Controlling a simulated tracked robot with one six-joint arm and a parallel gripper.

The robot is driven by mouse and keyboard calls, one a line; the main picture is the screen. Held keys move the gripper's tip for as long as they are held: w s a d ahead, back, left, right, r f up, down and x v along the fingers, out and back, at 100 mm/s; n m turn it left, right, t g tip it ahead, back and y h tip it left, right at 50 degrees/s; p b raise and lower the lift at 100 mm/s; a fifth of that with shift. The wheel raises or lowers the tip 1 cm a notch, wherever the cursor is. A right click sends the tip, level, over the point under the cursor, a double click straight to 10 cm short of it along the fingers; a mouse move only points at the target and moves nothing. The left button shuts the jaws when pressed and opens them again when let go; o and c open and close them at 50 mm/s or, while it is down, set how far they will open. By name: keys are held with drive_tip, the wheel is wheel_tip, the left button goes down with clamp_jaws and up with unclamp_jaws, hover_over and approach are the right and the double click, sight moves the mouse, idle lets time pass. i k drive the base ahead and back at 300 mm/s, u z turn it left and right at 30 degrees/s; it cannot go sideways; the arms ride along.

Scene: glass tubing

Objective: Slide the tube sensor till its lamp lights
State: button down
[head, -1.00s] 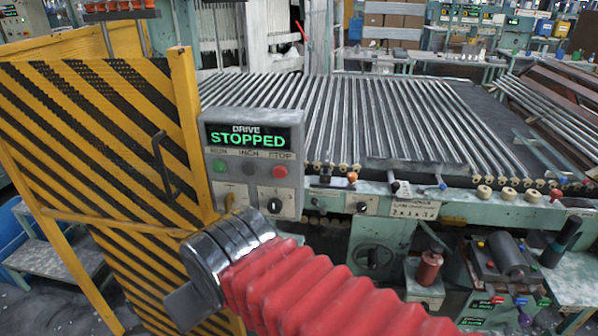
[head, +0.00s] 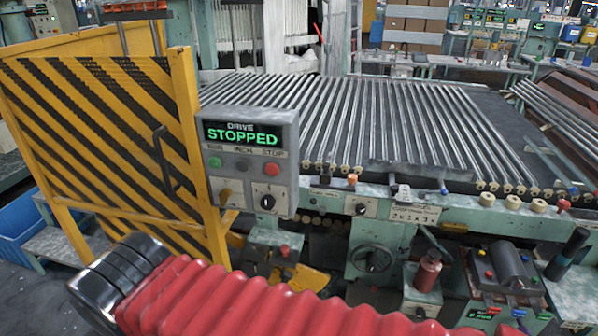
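I cannot tell for sure which part is the tube sensor. Several small fittings sit along the front rail (head: 470,222) of the tube bed: a small grey block (head: 403,192), an orange knob (head: 352,180) and a blue-tipped pin (head: 443,187). I see no clearly lit lamp on them. Glass tubes (head: 330,120) lie in parallel rows on the bed behind the rail. My arm, in a red ribbed sleeve with a chrome end, crosses the lower left, in front of the machine. No gripper fingers show.
A control box (head: 246,165) reads DRIVE STOPPED. A yellow-and-black striped guard (head: 100,135) with a handle stands open at left. A red bottle (head: 428,270) stands on a shelf beneath the rail. A bench with a dark cylinder (head: 510,262) stands at lower right.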

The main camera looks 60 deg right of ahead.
sight(326, 174)
drive_tip(key=u, duration=0.6)
drive_tip(key=k, duration=1.25)
drive_tip(key=z, duration=0.9)
drive_tip(key=i, duration=1)
drive_tip(key=z, duration=0.05)
